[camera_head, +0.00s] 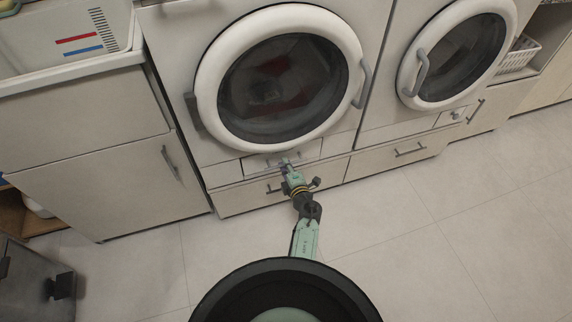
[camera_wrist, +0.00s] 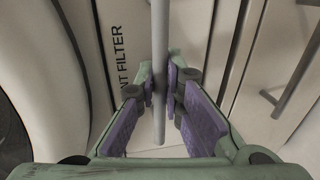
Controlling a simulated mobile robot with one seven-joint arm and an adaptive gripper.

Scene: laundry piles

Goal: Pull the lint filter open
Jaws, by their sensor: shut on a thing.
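The lint filter panel (camera_head: 254,168) is a pale rectangular front low on the left washer-like machine, below its round door. It looks about flush with the machine front. In the wrist view, a dark label ending in "NT FILTER" is printed on the panel (camera_wrist: 122,20). Its handle is a thin grey bar (camera_wrist: 160,28) running between my purple-padded fingers. My gripper (camera_head: 287,164) is at this handle, and in the wrist view (camera_wrist: 161,82) the fingertips are closed on the bar from both sides.
A drawer with a dark handle (camera_head: 273,188) lies just below the panel. A second round-door machine (camera_head: 455,50) stands to the right. A cabinet (camera_head: 110,165) stands to the left. The tiled floor (camera_head: 420,240) in front is clear.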

